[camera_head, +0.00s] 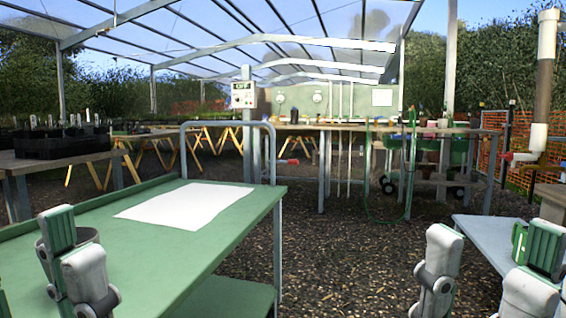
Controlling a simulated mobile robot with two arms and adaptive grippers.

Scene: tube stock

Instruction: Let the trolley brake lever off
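The green trolley (150,255) reaches from the lower left to the middle, with a white sheet (185,204) on its top. A grey tube push handle (271,140) rises at its far right end. A small red lever-like piece (288,161) shows just right of the handle; I cannot tell whether it is the brake lever or a thing behind. My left gripper (72,250) is over the trolley's near left part, seen from the side, its opening hard to judge. My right gripper (490,258) is at the lower right, fingers wide apart and empty, away from the trolley.
A light grey table (482,236) stands at the right, behind my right gripper. A pipe with a red valve (508,156) is at the far right. A bench with black trays (60,145) is at the left. Gravel floor (345,250) lies clear right of the trolley.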

